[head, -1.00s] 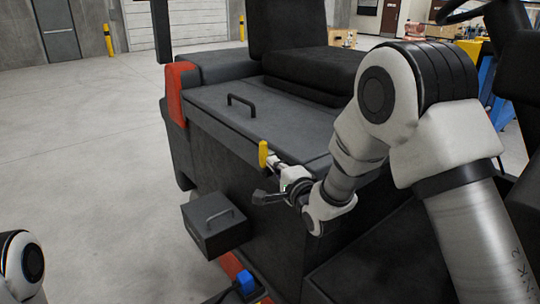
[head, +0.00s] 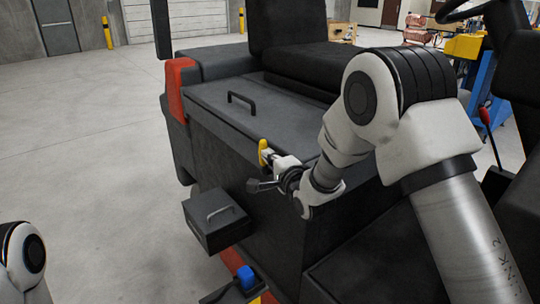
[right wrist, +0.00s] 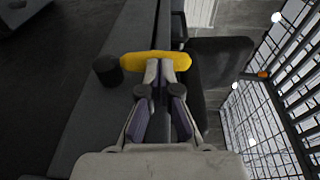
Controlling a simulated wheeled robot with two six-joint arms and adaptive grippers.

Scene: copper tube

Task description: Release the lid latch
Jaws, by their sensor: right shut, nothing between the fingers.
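The yellow lid latch (head: 263,151) sits at the front edge of the dark grey lid (head: 210,92), which lies closed on the black machine body. My right gripper (head: 270,156) is shut and empty, its fingertips right at the latch. In the right wrist view, the latch (right wrist: 140,61) lies crosswise just past the closed fingertips (right wrist: 160,68). They look to be against it, but the exact contact is hard to tell. A black handle (head: 242,97) stands on the lid. Only a rounded part of my left arm shows at lower left; its gripper is outside the view.
A black box (head: 217,221) with a grey handle juts from the machine's side, below the latch. A blue connector (head: 245,277) is near the floor. The black seat (head: 310,72) is behind the lid. Open floor lies to the left.

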